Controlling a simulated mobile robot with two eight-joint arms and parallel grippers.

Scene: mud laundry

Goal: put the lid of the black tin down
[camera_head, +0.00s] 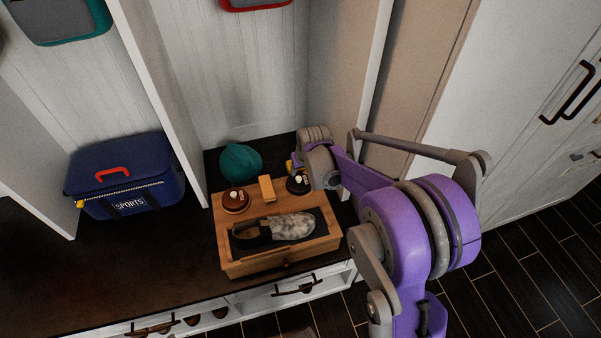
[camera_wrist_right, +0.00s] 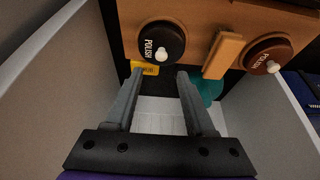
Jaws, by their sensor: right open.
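The black tin (camera_head: 297,186) is on the right rear of a wooden box (camera_head: 235,268). Its round lid, marked POLISH and with a white knob, shows in the right wrist view (camera_wrist_right: 150,35). The lid looks seated on the tin and level, though the seam is not clear. My right gripper (camera_wrist_right: 160,76) is open and empty, with its fingertips just short of the tin and apart from the lid. In the head view my right wrist hangs just behind and right of the tin. My left gripper is not in view.
A brown polish tin (camera_head: 236,201) and a light wooden block (camera_head: 266,189) are beside the black tin. A shoe (camera_head: 290,226) lies in front. A teal object (camera_head: 240,161) and a yellow item (camera_wrist_right: 146,67) are behind. A white partition stands close on the right.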

